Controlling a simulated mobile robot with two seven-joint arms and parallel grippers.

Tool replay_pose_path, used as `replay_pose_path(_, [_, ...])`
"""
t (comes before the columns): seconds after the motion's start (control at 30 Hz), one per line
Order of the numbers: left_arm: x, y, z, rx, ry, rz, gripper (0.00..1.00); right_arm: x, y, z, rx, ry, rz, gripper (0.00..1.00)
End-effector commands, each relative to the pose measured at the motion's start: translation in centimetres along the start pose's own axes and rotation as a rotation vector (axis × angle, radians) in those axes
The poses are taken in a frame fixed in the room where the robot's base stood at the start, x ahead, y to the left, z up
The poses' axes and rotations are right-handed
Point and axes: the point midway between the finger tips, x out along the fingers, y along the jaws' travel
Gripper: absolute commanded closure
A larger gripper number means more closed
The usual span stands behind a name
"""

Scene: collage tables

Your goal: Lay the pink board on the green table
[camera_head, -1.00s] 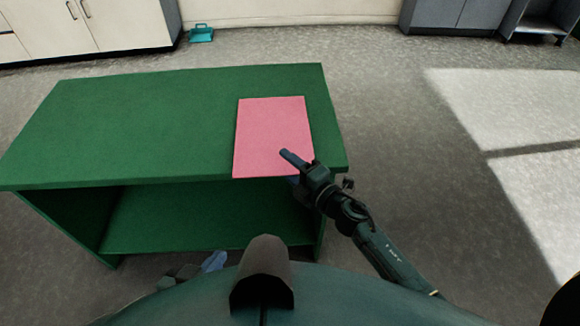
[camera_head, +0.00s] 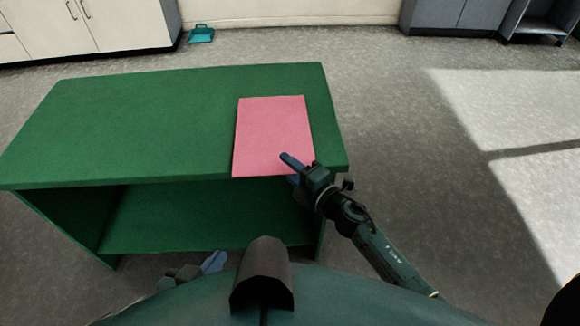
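The pink board (camera_head: 270,125) is a flat rectangle over the right part of the green table (camera_head: 130,120). It looks flat, with its near edge at the table's front edge; I cannot tell whether it touches the top everywhere. My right gripper (camera_head: 291,170) is at the board's near right corner, one blue finger above the board and the other partly hidden below its near edge. Whether the fingers press on the board is unclear. My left gripper (camera_head: 214,262) is low in front of the table, mostly hidden by my body.
The left and middle of the table top are bare. The table has an open lower shelf (camera_head: 200,220). Pale cabinets (camera_head: 110,30) and a teal dustpan-like object (camera_head: 201,34) stand by the back wall. The floor to the right is clear.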

Motion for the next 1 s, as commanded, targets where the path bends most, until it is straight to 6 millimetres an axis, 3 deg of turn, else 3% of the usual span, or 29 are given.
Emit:
replay_pose_path(0.03, [0.2, -0.1, 0.4, 0.001, 0.000, 0.000, 1.00, -0.2, -1.5, -0.1, 0.004, 0.000, -0.020, 0.59])
replay_pose_path(0.4, [0.9, -0.4, 1.6, 0.002, 0.000, -0.001, 1.00, -0.1, -3.0, -0.1, 0.003, 0.000, -0.020, 0.86])
replay_pose_path(0.87, [1.1, -0.4, 2.0, 0.002, 0.000, -0.001, 1.00, -0.2, -3.5, -0.1, 0.003, -0.002, -0.022, 0.87])
replay_pose_path(1.0, [0.9, -0.4, 1.6, 0.002, 0.000, -0.001, 1.00, -1.1, -3.5, -0.9, 0.004, 0.000, -0.022, 0.87])
